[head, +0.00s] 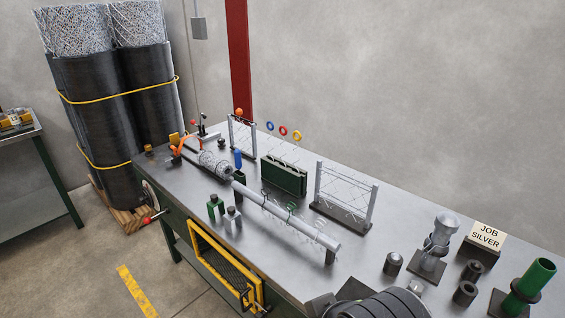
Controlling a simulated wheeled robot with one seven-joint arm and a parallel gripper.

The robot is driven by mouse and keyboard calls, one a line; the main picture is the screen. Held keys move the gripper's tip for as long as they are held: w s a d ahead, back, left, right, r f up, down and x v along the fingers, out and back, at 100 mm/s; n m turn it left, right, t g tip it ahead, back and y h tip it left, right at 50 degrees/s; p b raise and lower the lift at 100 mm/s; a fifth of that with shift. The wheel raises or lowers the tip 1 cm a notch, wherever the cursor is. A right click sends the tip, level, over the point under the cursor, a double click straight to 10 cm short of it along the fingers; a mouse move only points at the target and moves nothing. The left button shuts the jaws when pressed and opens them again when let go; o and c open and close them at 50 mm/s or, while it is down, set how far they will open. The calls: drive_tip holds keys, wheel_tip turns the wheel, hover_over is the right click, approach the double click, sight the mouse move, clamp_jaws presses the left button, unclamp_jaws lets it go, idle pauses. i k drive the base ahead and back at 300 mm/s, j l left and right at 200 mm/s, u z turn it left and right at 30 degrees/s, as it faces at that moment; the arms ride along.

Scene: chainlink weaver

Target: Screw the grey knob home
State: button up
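I cannot tell for certain which part is the grey knob. A light grey cylinder (445,226) sits tilted in a ring-shaped holder on a dark base at the right of the bench. A small grey block (415,288) lies in front of it, and a dark grey cylindrical piece (393,264) stands to its left. A small grey forked piece (233,214) stands at the front left beside a green one (215,206). Dark ribbed parts of my arm show at the bottom edge. My gripper's fingers are not in view.
A grey tube (285,217) lies along the bench. Wire racks (343,195) and a green slotted block (284,176) stand behind it. A sign reading JOB SILVER (486,237) and a green cylinder (537,277) are at the right. Bare bench top (290,265) shows at the front.

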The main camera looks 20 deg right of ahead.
sight(416, 287)
drive_tip(key=z, duration=1.1)
